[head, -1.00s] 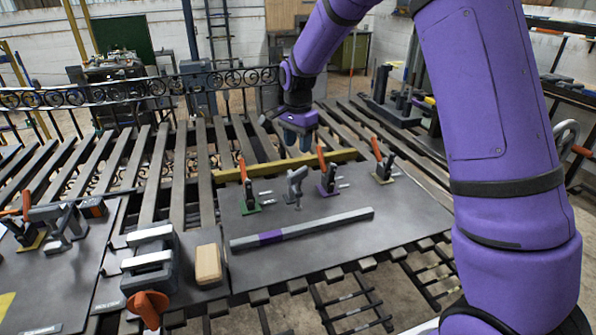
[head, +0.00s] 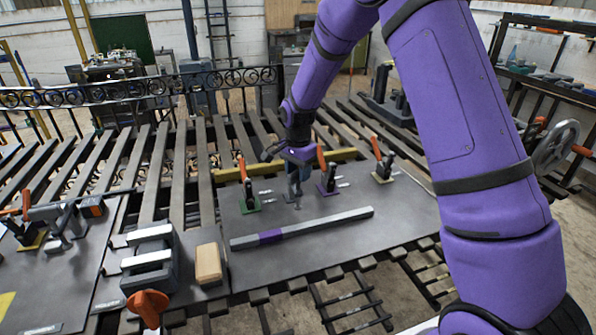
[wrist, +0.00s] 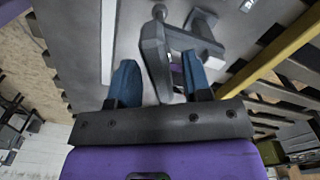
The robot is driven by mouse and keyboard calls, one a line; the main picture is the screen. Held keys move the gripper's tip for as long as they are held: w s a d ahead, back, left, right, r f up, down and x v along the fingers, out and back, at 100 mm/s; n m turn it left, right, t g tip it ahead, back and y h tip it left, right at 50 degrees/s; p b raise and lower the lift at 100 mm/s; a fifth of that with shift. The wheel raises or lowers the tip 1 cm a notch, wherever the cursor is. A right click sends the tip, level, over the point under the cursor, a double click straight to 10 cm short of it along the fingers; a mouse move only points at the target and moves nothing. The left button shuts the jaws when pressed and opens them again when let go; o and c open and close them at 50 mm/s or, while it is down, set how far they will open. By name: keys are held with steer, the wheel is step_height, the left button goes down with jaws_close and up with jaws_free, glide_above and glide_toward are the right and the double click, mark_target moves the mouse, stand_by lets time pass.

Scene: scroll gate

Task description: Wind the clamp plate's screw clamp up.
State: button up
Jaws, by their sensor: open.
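The clamp plate (head: 400,215) is a grey sheet on the slatted bench. A small grey screw clamp (head: 296,199) stands on it between toggle clamps, its upper part hidden by my gripper (head: 293,175). In the wrist view, the grey screw clamp (wrist: 154,62) lies between my gripper's blue fingers (wrist: 157,76), with gaps showing on both sides. Its bracket reaches to the upper right. My gripper is open and points down over the clamp. I cannot tell whether a finger touches it.
Orange-handled toggle clamps stand left (head: 243,182) and right (head: 327,172) of the screw clamp, close to my gripper. Another (head: 382,160) is further right. A grey bar with a purple band (head: 320,227) lies in front. A yellow bar (head: 345,156) runs behind.

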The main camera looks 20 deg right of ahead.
jaws_close()
steer(key=shift+n, duration=0.3)
